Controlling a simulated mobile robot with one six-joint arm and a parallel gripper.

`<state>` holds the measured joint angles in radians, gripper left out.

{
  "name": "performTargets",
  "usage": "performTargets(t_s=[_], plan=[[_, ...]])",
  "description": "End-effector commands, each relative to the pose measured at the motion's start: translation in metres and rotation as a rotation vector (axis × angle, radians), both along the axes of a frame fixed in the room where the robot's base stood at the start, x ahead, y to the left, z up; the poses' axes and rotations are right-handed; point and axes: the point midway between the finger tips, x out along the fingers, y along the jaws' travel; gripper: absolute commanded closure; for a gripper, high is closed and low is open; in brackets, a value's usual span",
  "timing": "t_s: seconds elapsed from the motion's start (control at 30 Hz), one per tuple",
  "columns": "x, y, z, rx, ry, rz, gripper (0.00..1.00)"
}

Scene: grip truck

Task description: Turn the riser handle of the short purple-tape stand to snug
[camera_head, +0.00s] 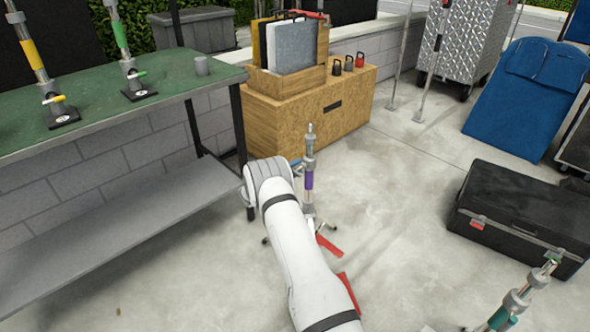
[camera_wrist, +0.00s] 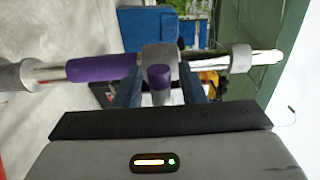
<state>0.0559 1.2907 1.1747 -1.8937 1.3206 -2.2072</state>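The short stand with purple tape (camera_head: 309,180) stands upright on the floor, partly behind my arm. In the wrist view its tube runs sideways, with the purple tape (camera_wrist: 101,67) on the left and a grey collar (camera_wrist: 160,55) in the middle. The riser handle's purple end (camera_wrist: 159,76) points toward the wrist camera. My gripper (camera_wrist: 161,90) has its blue fingers on either side of the handle, with gaps visible, so it looks open around it. In the head view only a bit of blue finger (camera_head: 296,164) shows beside the stand; contact is hidden.
A green-topped workbench (camera_head: 150,88) with yellow- and green-taped stands is at left. A wooden box (camera_head: 300,115) holding panels stands behind the purple stand. A black case (camera_head: 520,215) and a teal-taped stand (camera_head: 515,300) are at right. Red pieces (camera_head: 328,246) lie near the stand's feet.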

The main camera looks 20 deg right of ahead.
Motion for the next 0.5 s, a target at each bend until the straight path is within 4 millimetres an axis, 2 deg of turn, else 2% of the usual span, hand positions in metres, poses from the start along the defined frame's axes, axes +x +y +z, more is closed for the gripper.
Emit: performTargets(t_s=[0.27, 0.37, 0.5], plan=[[-0.001, 0.002, 0.001, -0.001, -0.001, 0.000, 0.63], [-0.004, 0.011, 0.002, -0.001, 0.000, 0.001, 0.63], [-0.012, 0.034, 0.002, 0.000, 0.001, 0.002, 0.63]])
